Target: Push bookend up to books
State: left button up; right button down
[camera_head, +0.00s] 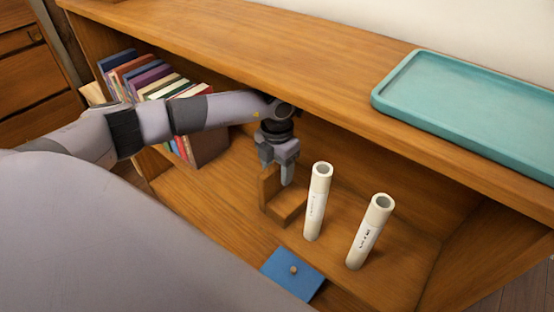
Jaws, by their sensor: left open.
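The books (144,79) stand in a row at the left end of the wooden shelf, partly hidden behind my left arm. The bookend (282,208) is a brown wooden L-shape standing on the shelf, to the right of the books with a gap between. My left gripper (286,176) points down at the bookend's upright, by its top right side. I cannot tell whether it touches the bookend. Its jaws are open, though the gap between the fingers is hard to see. My right gripper is out of view.
Two white labelled tubes (318,202) (368,234) stand upright just right of the bookend. A blue piece with a round knob (292,275) is at the shelf's front edge. A teal tray (470,118) lies on the top board, which overhangs the shelf space.

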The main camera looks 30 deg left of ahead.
aim_at(286, 190)
pick_arm(q)
jog(key=shift+f, duration=1.6)
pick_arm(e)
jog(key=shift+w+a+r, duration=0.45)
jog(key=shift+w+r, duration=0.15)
pick_arm(q)
grip_shut()
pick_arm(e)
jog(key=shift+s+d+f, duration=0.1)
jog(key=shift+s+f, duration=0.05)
